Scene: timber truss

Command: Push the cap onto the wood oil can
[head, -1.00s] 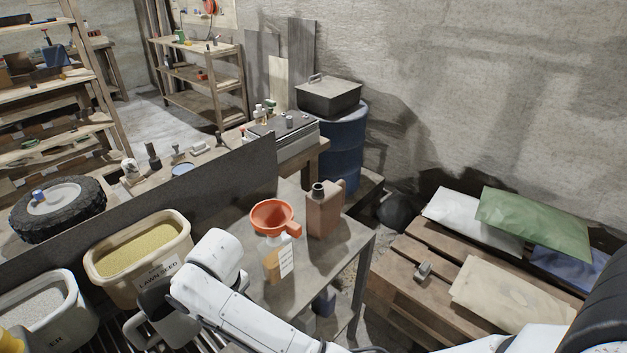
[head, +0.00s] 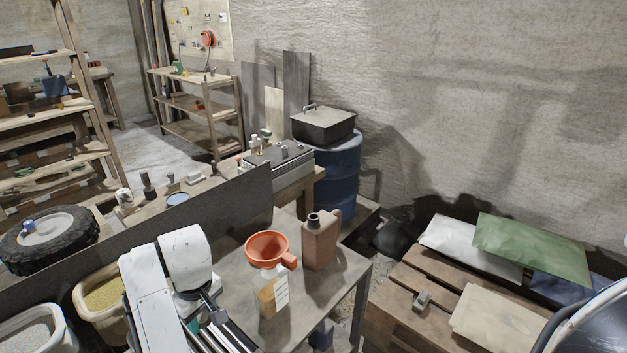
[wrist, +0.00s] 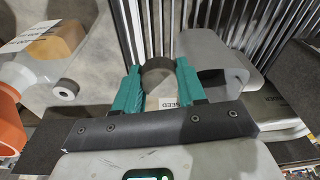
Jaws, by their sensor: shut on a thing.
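A brown can (head: 321,242) stands upright on the grey bench and looks like the wood oil can; no name is readable on it. Its short dark neck (head: 314,219) points up, and I cannot tell if it is open. My gripper (wrist: 158,88) is shut on a dark, round, short piece (wrist: 158,68) that looks like the cap, held between teal fingers. In the head view my gripper (head: 207,318) is low, left of the can and apart from it. My arm hides part of it there.
An orange funnel (head: 267,247) and a clear bottle with amber contents (head: 270,293) stand left of the can. Metal bars lie beneath my gripper, beside a grey container (wrist: 215,62). A seed bin (head: 98,302) is at left. A dark upright board (head: 225,212) edges the bench.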

